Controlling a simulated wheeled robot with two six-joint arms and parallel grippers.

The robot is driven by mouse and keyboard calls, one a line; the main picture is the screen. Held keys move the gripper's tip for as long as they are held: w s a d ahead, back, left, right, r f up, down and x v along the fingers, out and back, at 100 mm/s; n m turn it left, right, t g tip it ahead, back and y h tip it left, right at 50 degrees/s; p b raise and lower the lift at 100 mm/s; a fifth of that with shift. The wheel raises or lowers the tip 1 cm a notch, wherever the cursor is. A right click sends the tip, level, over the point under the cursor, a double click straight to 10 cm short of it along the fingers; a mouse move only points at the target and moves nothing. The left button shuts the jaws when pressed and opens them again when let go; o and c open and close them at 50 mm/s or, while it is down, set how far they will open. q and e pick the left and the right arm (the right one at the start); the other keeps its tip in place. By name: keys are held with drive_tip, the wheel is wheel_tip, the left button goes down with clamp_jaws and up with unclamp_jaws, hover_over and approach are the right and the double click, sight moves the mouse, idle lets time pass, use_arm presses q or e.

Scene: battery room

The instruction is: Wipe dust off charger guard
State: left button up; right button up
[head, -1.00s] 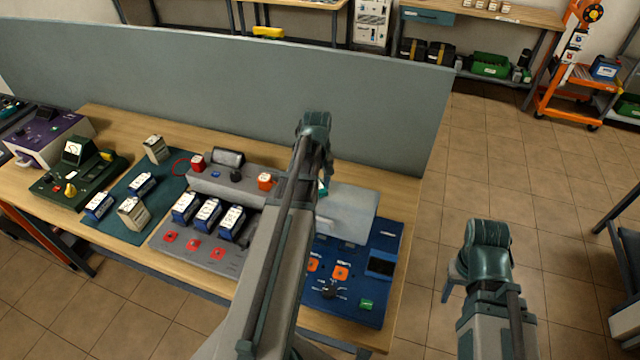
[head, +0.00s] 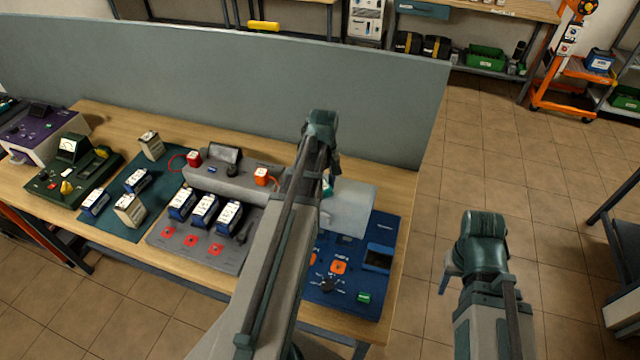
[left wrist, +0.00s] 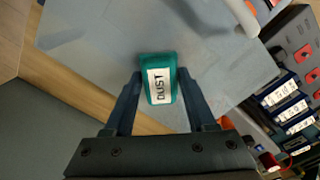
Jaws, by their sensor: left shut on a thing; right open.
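The charger guard (head: 354,208) is a pale grey cover over the back part of the blue charger panel (head: 345,290) at the table's right end. In the left wrist view the guard's flat grey face (left wrist: 100,45) fills much of the picture. My left gripper (left wrist: 158,78) is shut on a teal block (left wrist: 159,60) with a white "DUST" label, over this face; I cannot tell whether the block touches it. In the head view my left arm hides most of that gripper and part of the guard. My right gripper (head: 449,272) is open and empty, right of the table.
A grey charger (head: 190,240) with several blue batteries stands left of my left arm. A green mat (head: 110,225), a green meter and a purple unit (head: 45,135) are farther left. A grey partition (head: 230,85) runs behind the table.

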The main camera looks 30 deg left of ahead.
sight(352, 205)
use_arm(q)
drive_tip(key=shift+w+d+f, duration=0.1)
drive_tip(key=shift+w+d, duration=0.1)
drive_tip(key=shift+d, duration=0.55)
drive_tip(key=shift+w+d+f, duration=0.1)
drive_tip(key=shift+w+d, duration=0.05)
drive_tip(key=shift+d, duration=0.55)
drive_tip(key=shift+d, duration=0.1)
drive_tip(key=shift+w+d+r, duration=0.1)
drive_tip(key=shift+w+d, duration=0.15)
drive_tip(key=shift+d, duration=0.5)
drive_tip(key=shift+w+d+r, duration=0.1)
drive_tip(key=shift+w+d, duration=0.1)
drive_tip(key=shift+d, duration=0.5)
drive_tip(key=shift+w+d+f, duration=0.1)
drive_tip(key=shift+w+d, duration=0.05)
drive_tip(key=shift+d, duration=0.55)
drive_tip(key=shift+w+d+f, duration=0.1)
drive_tip(key=shift+d, duration=0.6)
drive_tip(key=shift+s+d, duration=0.1)
drive_tip(key=shift+s+d, duration=0.35)
drive_tip(key=shift+s, duration=0.4)
